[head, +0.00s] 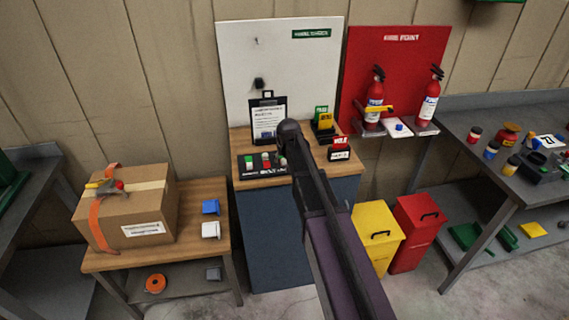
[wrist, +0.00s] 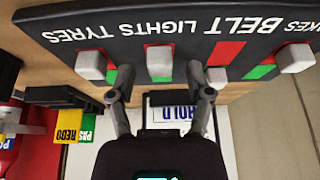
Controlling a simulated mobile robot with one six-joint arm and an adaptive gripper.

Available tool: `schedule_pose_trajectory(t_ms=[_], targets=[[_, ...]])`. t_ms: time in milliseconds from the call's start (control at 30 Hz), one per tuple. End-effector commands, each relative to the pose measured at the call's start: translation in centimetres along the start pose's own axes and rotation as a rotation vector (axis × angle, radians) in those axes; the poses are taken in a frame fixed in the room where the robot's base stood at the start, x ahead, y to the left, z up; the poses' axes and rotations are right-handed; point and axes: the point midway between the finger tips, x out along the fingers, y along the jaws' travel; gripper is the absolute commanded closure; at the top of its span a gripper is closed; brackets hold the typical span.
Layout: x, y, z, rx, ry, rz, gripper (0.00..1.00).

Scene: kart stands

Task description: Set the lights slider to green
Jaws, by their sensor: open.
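The slider panel (wrist: 190,38) is a dark board with white labels, upside down in the wrist view. The lights slider (wrist: 158,60) is a pale block below the LIGHTS label. A thin red strip shows above it and a little green below it, so it covers much of its track. My gripper (wrist: 160,85) is open and empty, one finger on each side of this slider in the picture; I cannot tell whether they touch it. In the head view the panel (head: 248,173) lies on the workbench, partly hidden by my arm and gripper (head: 287,150).
The tyres slider (wrist: 91,65) and belt slider (wrist: 216,78) flank the lights slider. The brakes slider (wrist: 295,58) is farther right. A clipboard (head: 267,116) stands behind the panel. Yellow and green blocks (head: 323,122) and a red box (head: 340,148) stand to the right.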

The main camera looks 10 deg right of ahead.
Motion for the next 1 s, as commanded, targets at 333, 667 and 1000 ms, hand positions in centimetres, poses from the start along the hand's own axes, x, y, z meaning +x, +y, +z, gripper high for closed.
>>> schedule_pose_trajectory(t_ms=[333,667,1000], targets=[[0.57,-0.02,-0.01,0.000,0.000,0.000,0.34],[0.55,-0.04,0.00,0.000,0.000,0.000,0.85],[0.90,-0.04,-0.81,0.000,0.000,0.000,1.00]])
